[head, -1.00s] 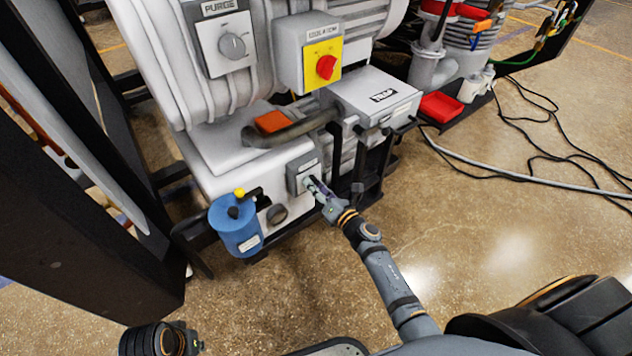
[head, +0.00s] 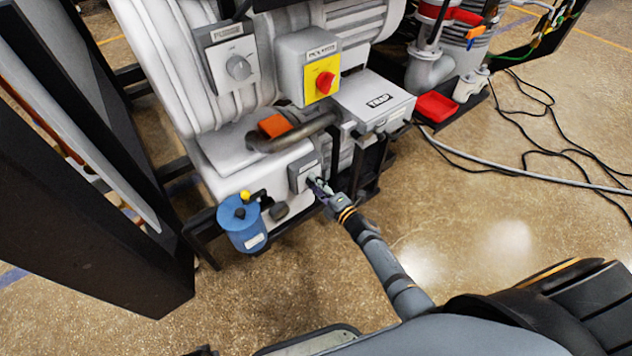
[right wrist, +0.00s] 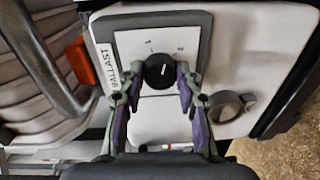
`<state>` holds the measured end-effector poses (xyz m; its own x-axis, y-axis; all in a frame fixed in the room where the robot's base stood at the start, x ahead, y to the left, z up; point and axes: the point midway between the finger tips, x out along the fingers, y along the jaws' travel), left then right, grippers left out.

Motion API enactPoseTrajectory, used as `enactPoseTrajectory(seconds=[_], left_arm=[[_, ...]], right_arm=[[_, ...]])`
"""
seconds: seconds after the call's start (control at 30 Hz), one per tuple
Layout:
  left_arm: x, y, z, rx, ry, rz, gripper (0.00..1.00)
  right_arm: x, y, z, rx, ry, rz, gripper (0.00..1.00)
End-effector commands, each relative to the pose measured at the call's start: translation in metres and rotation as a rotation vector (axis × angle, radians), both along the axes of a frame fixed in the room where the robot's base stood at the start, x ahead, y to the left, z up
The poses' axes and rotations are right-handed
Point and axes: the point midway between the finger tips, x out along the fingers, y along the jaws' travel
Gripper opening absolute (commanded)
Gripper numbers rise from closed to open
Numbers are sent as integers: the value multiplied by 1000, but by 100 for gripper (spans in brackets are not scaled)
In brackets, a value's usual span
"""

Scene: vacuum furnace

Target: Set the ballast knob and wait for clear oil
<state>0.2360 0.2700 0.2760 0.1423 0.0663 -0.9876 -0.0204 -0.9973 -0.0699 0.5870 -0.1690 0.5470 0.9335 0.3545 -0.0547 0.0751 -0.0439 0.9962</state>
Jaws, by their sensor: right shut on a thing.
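The ballast panel (head: 304,172) is a grey plate on the pump's lower front. Its black ballast knob (right wrist: 158,72) has a white pointer mark and stands below the printed 1 and 2. I cannot tell exactly which number the mark faces. My right gripper (right wrist: 160,80) is shut on the knob, a finger on each side; it also shows in the head view (head: 315,183). A round port like a sight glass (right wrist: 226,107) sits beside the panel, dark in the head view (head: 277,212); its oil's clarity cannot be made out. My left gripper is not visible.
A blue canister (head: 242,225) with a yellow-tipped valve stands left of the port. Above are a purge dial (head: 238,67), a red isolator switch (head: 325,83) and the trap box (head: 374,100). A dark frame (head: 95,190) fills the left. Floor to the right has cables (head: 540,150).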

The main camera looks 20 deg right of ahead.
Motion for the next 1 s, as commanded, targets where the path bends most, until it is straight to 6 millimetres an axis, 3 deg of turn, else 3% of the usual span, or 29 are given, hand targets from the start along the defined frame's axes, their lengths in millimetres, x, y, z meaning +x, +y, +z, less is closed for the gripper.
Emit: enactPoseTrajectory(seconds=[0.5,1.0], left_arm=[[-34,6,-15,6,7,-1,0],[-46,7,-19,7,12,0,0]], right_arm=[[1,-1,1,410,149,-1,3],[1,-1,-1,578,210,-1,3]])
